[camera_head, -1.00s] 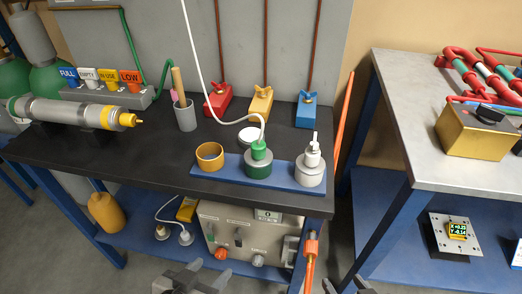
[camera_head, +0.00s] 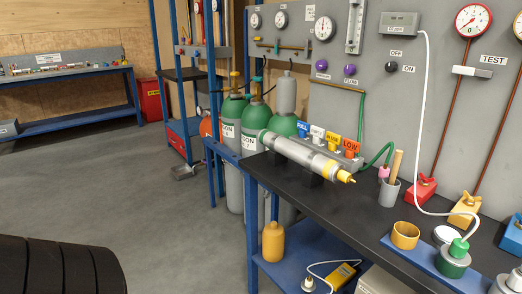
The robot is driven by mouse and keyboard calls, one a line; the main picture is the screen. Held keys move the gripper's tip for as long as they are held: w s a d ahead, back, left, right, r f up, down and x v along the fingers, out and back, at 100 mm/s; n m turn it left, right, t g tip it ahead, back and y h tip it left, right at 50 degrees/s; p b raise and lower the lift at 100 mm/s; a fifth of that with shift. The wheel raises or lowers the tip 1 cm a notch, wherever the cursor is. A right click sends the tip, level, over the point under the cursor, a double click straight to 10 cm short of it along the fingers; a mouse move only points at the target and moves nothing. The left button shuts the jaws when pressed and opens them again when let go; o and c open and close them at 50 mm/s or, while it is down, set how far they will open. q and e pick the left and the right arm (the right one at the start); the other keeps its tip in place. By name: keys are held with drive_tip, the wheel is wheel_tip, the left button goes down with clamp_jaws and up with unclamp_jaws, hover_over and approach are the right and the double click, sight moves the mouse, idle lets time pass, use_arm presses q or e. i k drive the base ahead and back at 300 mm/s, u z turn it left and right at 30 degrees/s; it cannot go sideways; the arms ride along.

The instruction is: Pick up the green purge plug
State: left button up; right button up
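The green purge plug (camera_head: 459,246) sits at the lower right, on top of a pot with a green band (camera_head: 452,265). A thin white hose (camera_head: 424,150) runs from the plug up to a grey box on the back panel. The pot stands on a blue tray (camera_head: 409,258) on the black bench, between a yellow ring-shaped cup (camera_head: 405,235) and a grey pot (camera_head: 508,284) cut off by the frame edge. Neither of my grippers shows in this view.
The black bench top (camera_head: 325,205) carries a grey cylinder (camera_head: 305,155) with a yellow nozzle and a tool cup (camera_head: 389,192). Red (camera_head: 421,192) and yellow (camera_head: 464,211) clamp blocks stand behind the tray. Open floor lies left of the bench.

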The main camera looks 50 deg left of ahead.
sight(456, 253)
drive_tip(key=u, duration=0.05)
drive_tip(key=k, duration=0.55)
drive_tip(key=z, duration=0.9)
drive_tip(key=i, duration=0.65)
drive_tip(key=u, duration=2.05)
drive_tip(key=i, duration=0.5)
drive_tip(key=u, duration=1.4)
drive_tip(key=k, duration=0.35)
drive_tip(key=z, duration=1.1)
drive_tip(key=i, duration=0.2)
